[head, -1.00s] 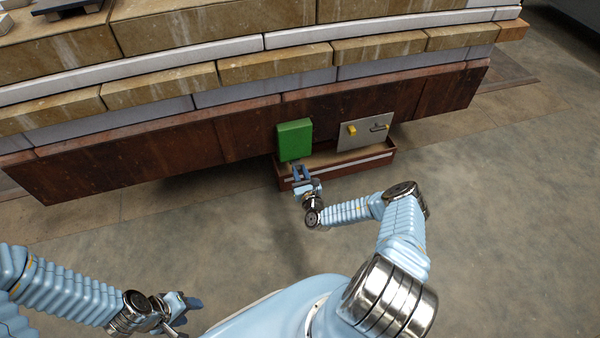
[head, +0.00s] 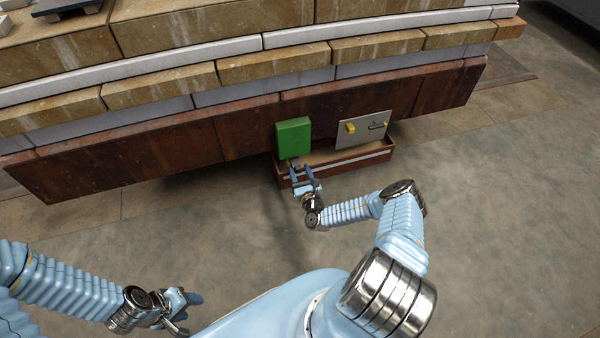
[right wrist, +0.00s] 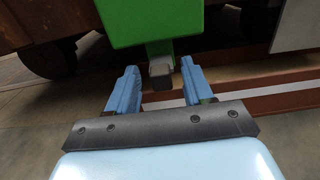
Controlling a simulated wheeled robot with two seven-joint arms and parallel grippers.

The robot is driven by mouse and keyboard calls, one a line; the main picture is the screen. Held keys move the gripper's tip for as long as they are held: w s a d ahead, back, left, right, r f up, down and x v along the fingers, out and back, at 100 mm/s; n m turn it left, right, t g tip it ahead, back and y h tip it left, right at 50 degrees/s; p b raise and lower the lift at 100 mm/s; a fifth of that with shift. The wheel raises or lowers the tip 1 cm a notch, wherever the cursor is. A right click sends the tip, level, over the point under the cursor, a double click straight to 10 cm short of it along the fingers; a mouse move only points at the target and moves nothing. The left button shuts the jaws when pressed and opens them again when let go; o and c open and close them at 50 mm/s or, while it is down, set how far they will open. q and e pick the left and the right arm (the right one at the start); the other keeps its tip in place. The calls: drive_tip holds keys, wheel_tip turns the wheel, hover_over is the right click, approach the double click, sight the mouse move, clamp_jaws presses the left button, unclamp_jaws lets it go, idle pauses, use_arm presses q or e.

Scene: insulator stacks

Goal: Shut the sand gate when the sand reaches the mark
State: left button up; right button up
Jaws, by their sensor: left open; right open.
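A green box (head: 293,137) is fixed on the brown side wall. A short grey tab (right wrist: 161,72) hangs under it in the right wrist view. Below is a long red-brown tray (head: 350,167) with a pale stripe along its front wall and sand-coloured material (head: 338,156) inside. I cannot tell how the sand level stands against the stripe. My right gripper (head: 304,174) is open below the green box. In the right wrist view its fingers (right wrist: 159,76) stand on either side of the grey tab, with gaps. My left gripper (head: 187,306) is open and empty over the floor.
Stone-like blocks (head: 275,66) rise above. The floor (head: 480,210) right of my arm is clear.

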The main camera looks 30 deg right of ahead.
drive_tip(key=p+v, duration=0.2)
drive_tip(key=v, duration=1.2)
drive_tip(key=shift+f, duration=0.1)
